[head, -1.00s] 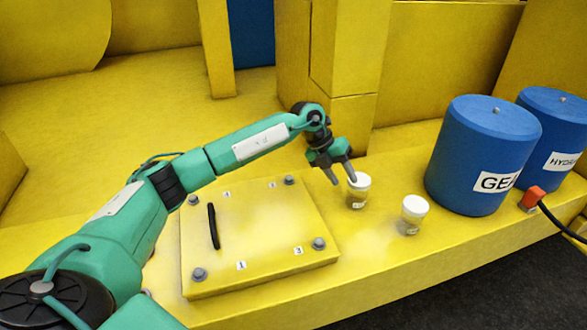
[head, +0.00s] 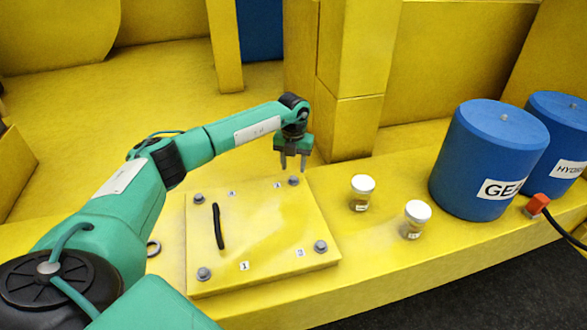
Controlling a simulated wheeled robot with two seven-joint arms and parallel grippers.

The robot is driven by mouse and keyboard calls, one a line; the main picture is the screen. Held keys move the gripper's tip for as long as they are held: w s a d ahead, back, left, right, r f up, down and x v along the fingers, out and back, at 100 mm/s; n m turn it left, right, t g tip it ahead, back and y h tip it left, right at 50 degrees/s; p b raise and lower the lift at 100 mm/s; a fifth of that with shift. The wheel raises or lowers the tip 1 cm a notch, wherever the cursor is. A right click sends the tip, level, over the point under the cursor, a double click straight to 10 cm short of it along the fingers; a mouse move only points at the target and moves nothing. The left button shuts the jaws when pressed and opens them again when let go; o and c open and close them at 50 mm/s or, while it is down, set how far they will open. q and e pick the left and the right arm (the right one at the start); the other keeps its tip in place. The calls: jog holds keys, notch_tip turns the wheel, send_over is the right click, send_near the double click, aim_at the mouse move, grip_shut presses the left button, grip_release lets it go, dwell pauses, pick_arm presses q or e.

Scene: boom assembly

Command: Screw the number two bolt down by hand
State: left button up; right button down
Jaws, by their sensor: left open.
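A raised yellow cover plate (head: 262,235) lies on the yellow ledge with a bolt near each corner. The bolts are back left (head: 199,198), back right (head: 294,181), front right (head: 320,246) and front left (head: 204,274). The front-left label reads 1; the other labels are too small to read surely, so I cannot tell which bolt is number two. My left gripper (head: 293,168) points down with its fingers apart and empty, just above the back-right bolt. I cannot tell whether it touches that bolt. My right gripper is out of view.
A black handle (head: 218,226) stands on the plate's left part. Two white-lidded jars (head: 362,193) (head: 415,219) stand right of the plate. Blue drums (head: 488,160) (head: 557,135) and a red-ended black hose (head: 538,203) are farther right. A yellow post (head: 350,125) rises behind.

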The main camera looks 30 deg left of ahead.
aim_at(294, 178)
pick_arm(q)
notch_tip(294, 178, down, 3)
jog(key=shift+f+p, duration=0.15)
jog(key=shift+p, duration=0.35)
jog(key=shift+f, duration=0.4)
grip_shut()
